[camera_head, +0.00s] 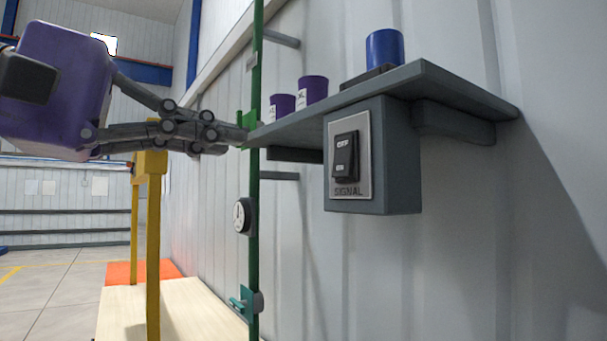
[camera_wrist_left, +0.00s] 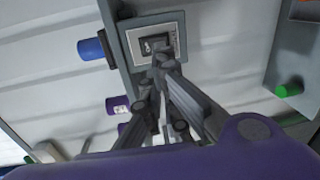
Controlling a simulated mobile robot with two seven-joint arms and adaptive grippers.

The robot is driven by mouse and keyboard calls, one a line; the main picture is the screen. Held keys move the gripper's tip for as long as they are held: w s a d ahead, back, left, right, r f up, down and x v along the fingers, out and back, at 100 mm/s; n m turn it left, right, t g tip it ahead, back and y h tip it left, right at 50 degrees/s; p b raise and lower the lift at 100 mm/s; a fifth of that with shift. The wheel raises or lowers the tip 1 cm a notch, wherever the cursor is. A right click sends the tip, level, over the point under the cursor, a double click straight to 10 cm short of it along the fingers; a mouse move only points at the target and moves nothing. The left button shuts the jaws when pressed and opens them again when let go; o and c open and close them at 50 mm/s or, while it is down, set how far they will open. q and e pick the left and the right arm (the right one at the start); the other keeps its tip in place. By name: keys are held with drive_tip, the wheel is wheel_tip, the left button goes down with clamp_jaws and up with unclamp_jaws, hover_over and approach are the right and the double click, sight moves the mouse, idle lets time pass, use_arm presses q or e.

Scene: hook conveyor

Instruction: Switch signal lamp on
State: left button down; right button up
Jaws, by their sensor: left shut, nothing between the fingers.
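A grey box under a wall shelf carries a light plate marked SIGNAL (camera_head: 347,190) with a black rocker switch (camera_head: 344,157) on it. The rocker has white lettering on its upper and lower halves; I cannot tell for certain which side is pressed. A blue cylinder (camera_head: 385,47) stands on a dark base on the shelf above. My left gripper (camera_head: 240,138) is shut and empty, left of the box and apart from it. In the left wrist view its fingertips (camera_wrist_left: 163,60) overlap the lower edge of the switch (camera_wrist_left: 155,42). My right gripper is out of view.
The grey shelf (camera_head: 450,93) juts from the wall above the switch and holds two purple cups (camera_head: 312,90). A green vertical pipe (camera_head: 255,230) with a round gauge (camera_head: 245,215) stands near my left fingertips. A yellow frame (camera_head: 153,240) stands below the gripper.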

use_arm(q)
drive_tip(key=p, duration=0.1)
approach(339, 175)
drive_tip(key=shift+m, duration=0.3)
drive_tip(key=p+x, duration=0.1)
drive_tip(key=x, duration=0.4)
drive_tip(key=shift+w+d+r, duration=0.1)
drive_tip(key=shift+d+r, duration=0.05)
drive_tip(key=shift+d, duration=0.2)
drive_tip(key=shift+w+d+p, duration=0.3)
drive_tip(key=shift+w+d, duration=0.15)
drive_tip(key=shift+d, duration=0.05)
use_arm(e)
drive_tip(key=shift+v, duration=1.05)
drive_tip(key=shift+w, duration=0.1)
